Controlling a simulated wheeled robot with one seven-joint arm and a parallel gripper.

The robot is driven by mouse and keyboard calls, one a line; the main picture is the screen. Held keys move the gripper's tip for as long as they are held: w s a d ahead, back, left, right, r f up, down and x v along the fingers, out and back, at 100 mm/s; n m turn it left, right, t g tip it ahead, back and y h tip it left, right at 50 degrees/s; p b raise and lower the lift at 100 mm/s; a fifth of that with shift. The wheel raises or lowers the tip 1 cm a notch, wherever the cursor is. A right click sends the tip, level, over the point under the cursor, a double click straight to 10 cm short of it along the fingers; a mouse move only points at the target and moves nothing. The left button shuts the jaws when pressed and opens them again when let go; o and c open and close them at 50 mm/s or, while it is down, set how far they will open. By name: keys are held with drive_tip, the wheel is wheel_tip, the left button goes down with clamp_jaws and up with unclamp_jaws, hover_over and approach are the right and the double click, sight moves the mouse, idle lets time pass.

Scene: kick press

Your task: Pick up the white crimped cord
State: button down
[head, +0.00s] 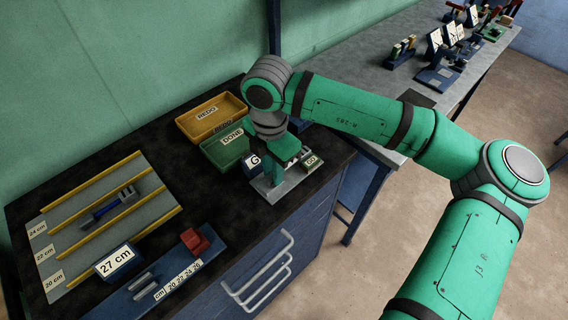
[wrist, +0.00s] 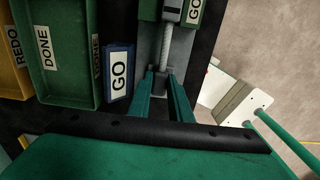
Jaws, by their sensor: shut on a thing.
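In the wrist view, a pale ribbed cord (wrist: 167,45) runs from a dark clamp block at the top down towards my fingertips. My gripper (wrist: 161,78) has its two green fingers closed at the near end of this cord. A dark grey piece sits between the tips and partly hides the contact. In the head view, my gripper (head: 278,172) is low over the press's grey base plate (head: 290,187) at the right end of the dark bench. My wrist and the green press parts hide the cord there.
A green DONE tray (head: 226,150) and yellow REDO tray (head: 212,112) stand left of the press, with a GO block (wrist: 118,72) close beside my fingers. A ruled board (head: 105,215) holds a dark blue item. A red block (head: 195,242) lies at the front.

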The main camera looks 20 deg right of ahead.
drive_tip(key=shift+r, duration=0.45)
wheel_tip(320, 180, up, 2)
drive_tip(key=shift+r, duration=0.1)
drive_tip(key=s+r, duration=1)
drive_tip(key=s, duration=0.4)
drive_tip(key=shift+d, duration=0.15)
